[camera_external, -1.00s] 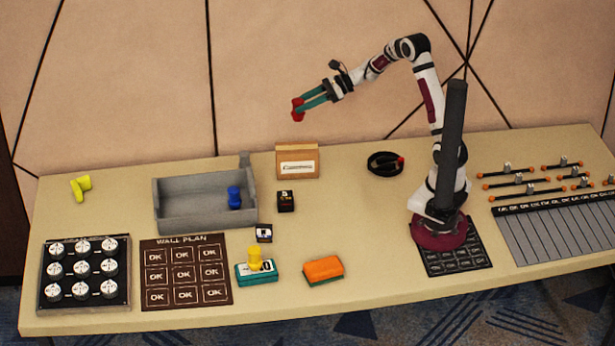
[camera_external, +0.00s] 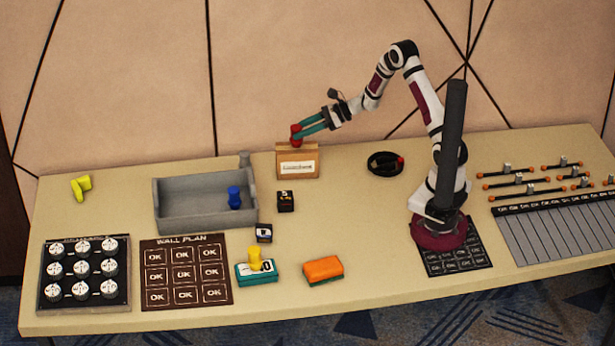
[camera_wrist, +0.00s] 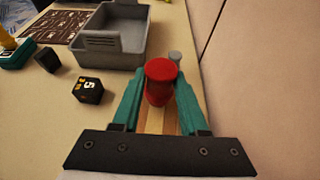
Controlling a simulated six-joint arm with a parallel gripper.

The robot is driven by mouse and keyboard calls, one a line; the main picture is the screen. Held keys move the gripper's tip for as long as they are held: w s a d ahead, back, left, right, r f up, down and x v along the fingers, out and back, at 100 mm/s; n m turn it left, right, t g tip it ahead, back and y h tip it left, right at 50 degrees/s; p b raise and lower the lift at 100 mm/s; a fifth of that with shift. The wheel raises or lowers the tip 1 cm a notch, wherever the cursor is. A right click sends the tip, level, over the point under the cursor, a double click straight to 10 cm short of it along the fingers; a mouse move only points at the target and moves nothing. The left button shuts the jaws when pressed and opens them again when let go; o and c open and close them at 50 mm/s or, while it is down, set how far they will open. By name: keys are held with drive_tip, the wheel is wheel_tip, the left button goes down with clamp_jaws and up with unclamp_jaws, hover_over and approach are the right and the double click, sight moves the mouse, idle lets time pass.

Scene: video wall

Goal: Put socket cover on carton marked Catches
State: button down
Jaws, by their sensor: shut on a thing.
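My gripper (camera_external: 299,131) is shut on a red spool-shaped piece (camera_external: 296,133), perhaps the socket cover. The piece is upright between the teal fingers and also shows in the wrist view (camera_wrist: 160,75). A small brown carton (camera_external: 311,151) with a white label stands at the back of the table. Its label is too blurred to read for certain. The red piece is at the carton's top left in the external view; I cannot tell whether they touch. In the wrist view the tan carton top (camera_wrist: 153,120) shows between the fingers, below the piece.
A grey open tray (camera_external: 180,216) holding a blue spool-shaped piece (camera_external: 234,197) is left of the carton. A black cube (camera_external: 286,201) stands in front of the carton. A coiled black cable (camera_external: 384,164) lies to its right. The wall is close behind.

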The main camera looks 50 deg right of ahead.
drive_tip(key=shift+f, duration=0.25)
drive_tip(key=shift+f, duration=0.1)
drive_tip(key=shift+c, duration=2.2)
unclamp_jaws()
